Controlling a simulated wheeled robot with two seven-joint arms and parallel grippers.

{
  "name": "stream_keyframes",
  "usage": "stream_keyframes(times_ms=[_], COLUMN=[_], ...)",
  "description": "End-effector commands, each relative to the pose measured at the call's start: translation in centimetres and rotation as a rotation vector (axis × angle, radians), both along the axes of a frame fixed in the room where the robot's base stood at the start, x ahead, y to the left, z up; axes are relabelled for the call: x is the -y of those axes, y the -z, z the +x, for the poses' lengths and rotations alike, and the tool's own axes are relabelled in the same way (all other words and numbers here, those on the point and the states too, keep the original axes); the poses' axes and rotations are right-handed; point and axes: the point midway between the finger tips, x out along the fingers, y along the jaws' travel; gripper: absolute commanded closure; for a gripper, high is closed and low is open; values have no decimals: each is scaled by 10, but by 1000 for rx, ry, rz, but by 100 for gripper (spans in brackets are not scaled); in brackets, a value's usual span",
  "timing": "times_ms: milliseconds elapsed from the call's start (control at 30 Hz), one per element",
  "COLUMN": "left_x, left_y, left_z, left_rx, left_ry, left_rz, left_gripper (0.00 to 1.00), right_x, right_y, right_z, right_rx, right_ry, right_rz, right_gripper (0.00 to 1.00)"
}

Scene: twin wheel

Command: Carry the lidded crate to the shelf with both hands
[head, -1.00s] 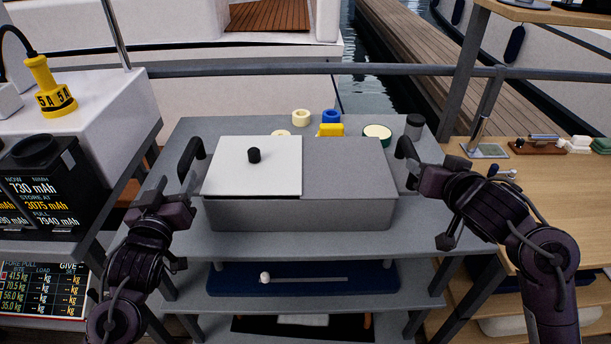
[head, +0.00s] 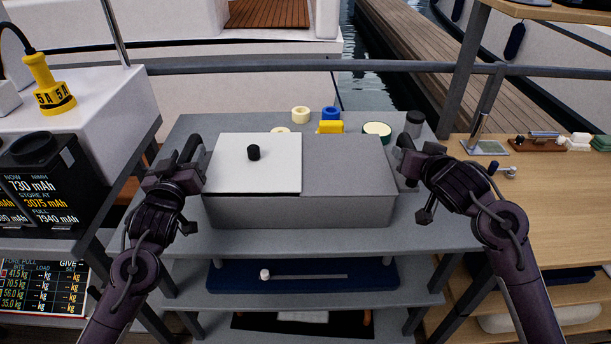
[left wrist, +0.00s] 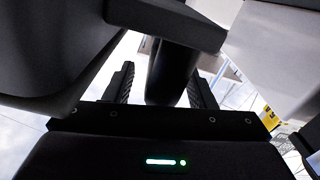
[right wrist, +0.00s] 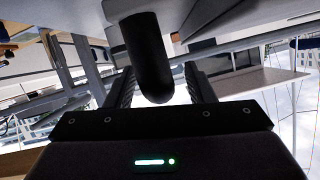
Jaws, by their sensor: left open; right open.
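The grey crate (head: 300,211) stands on the top of a grey shelved stand. A pale lid part with a black knob (head: 254,153) covers its left side, and a grey panel (head: 350,165) covers its right. My left gripper (head: 192,170) is open at the crate's left handle (head: 190,148); in the left wrist view the dark handle (left wrist: 170,75) lies between the fingers. My right gripper (head: 410,165) is open at the right handle, which sits between the fingers in the right wrist view (right wrist: 148,60). Contact cannot be told.
A wooden bench (head: 560,200) is at right. A black battery box (head: 40,185) is at left.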

Motion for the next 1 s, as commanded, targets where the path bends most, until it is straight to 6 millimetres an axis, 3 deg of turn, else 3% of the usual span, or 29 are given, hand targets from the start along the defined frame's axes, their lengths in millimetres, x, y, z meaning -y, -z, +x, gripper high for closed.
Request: stream_keyframes(times_ms=[100,467,1000], left_x=[0,0,0], left_y=[0,0,0], left_z=[0,0,0], left_rx=[0,0,-1], left_ry=[0,0,-2], left_rz=[0,0,0], left_gripper=[52,100,100], right_x=[0,0,0], right_y=[0,0,0], right_z=[0,0,0], right_rx=[0,0,0], right_ry=[0,0,0], right_rz=[0,0,0], right_gripper=[54,100,100])
